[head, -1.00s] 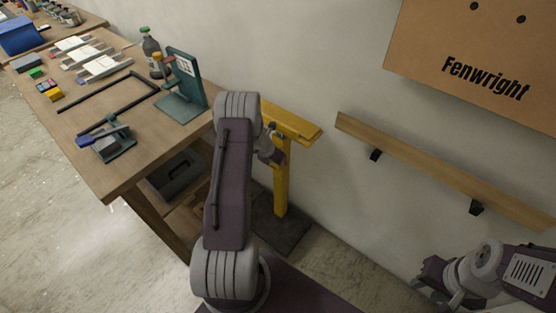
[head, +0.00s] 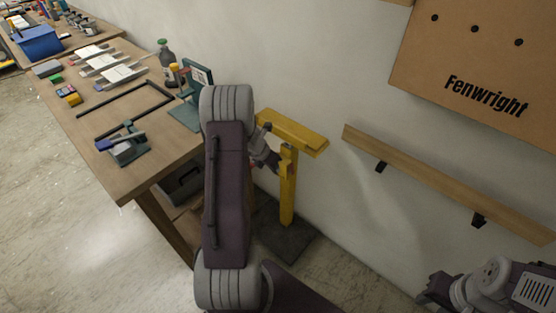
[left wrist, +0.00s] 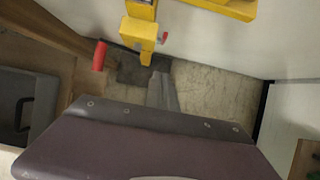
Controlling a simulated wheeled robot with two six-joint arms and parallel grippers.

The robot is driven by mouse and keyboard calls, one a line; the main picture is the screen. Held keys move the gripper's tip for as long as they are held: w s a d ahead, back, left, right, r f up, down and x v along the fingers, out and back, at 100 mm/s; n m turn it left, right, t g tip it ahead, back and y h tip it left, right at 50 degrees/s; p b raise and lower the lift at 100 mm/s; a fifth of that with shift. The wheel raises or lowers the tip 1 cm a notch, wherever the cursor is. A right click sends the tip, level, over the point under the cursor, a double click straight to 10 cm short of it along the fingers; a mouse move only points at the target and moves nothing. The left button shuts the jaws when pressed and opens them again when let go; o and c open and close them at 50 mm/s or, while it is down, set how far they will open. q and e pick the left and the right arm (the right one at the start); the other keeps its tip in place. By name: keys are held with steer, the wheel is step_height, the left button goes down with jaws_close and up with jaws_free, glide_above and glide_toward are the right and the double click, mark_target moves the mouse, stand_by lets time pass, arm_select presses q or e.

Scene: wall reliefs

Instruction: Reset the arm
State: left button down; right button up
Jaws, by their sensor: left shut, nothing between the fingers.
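My left arm rises from the bottom middle of the head view and bends at its grey joint. My left gripper (head: 272,160) is small and partly hidden beside the arm, in front of the yellow stand. In the left wrist view its grey fingers (left wrist: 162,92) point away past a purple body, shut and empty, below the yellow stand's post. My right gripper (head: 432,292) is at the lower right edge of the head view, close to the wall; its fingers cannot be made out.
A yellow stand (head: 288,190) on a dark base is close to my left gripper. A wooden workbench (head: 125,175) with tools stands left. A wooden rail (head: 440,180) and a Fenwright board (head: 480,70) are on the wall. A red cylinder (left wrist: 99,56) shows in the wrist view.

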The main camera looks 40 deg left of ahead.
arm_select(q)
steer(key=shift+s+r, duration=0.1)
steer(key=w+d+r+m+h+p, duration=0.1)
steer(key=d+r+m, duration=0.45)
steer(key=d, duration=0.35)
steer(key=w+d+r+m+h+p, duration=0.1)
steer(key=d+r+m, duration=0.3)
steer(key=d+r, duration=0.45)
steer(key=s+d+m+g+p, duration=0.1)
steer(key=s+d+m+g, duration=0.1)
steer(key=s+d+m, duration=0.85)
steer(key=s+a+f+m+g+y, duration=0.2)
steer(key=s+a+m, duration=0.3)
steer(key=s+m, duration=0.5)
steer(key=m, duration=0.4)
steer(key=shift+a+f+m, duration=0.25)
steer(key=shift+m, duration=0.15)
